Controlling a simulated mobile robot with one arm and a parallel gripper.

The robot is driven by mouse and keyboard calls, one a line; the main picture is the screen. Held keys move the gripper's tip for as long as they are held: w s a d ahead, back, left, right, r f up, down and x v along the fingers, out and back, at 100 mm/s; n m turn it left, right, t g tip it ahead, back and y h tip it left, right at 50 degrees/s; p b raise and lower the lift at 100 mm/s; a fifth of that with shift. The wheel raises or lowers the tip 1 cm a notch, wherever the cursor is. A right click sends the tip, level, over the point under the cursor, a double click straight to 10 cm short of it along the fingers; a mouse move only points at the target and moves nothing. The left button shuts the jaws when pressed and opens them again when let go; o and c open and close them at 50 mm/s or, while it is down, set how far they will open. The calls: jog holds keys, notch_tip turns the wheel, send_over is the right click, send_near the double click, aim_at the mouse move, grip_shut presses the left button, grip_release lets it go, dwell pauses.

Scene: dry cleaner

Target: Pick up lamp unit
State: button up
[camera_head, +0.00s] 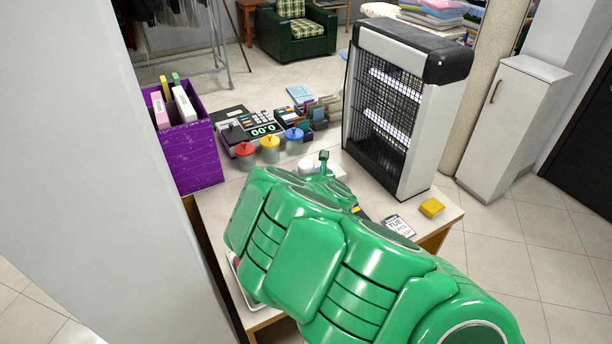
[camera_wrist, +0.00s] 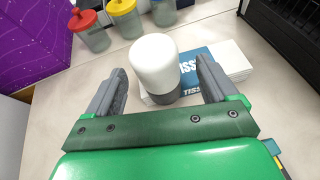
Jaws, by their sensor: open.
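A small lamp unit (camera_wrist: 156,62) with a white rounded top and a grey base stands upright in the wrist view. Its white top also shows in the head view (camera_head: 307,165), just beyond my green arm. My gripper (camera_wrist: 160,68) is open, with one grey finger on each side of the lamp unit. A gap shows between the lamp and each finger, wider on the right. The lower base is partly hidden, and my arm hides most of the gripper in the head view.
A blue and white tissue box (camera_wrist: 212,62) lies right behind the lamp. Lidded jars (camera_head: 270,149) stand at the back left near a purple box (camera_head: 196,160). A large insect-killer-like unit (camera_head: 432,120) stands to the right. A yellow block (camera_head: 431,208) lies near the counter's right edge.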

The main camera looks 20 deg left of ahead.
jog(key=shift+x, duration=2.65)
jog(key=shift+a, duration=0.1)
jog(key=c, duration=1.2)
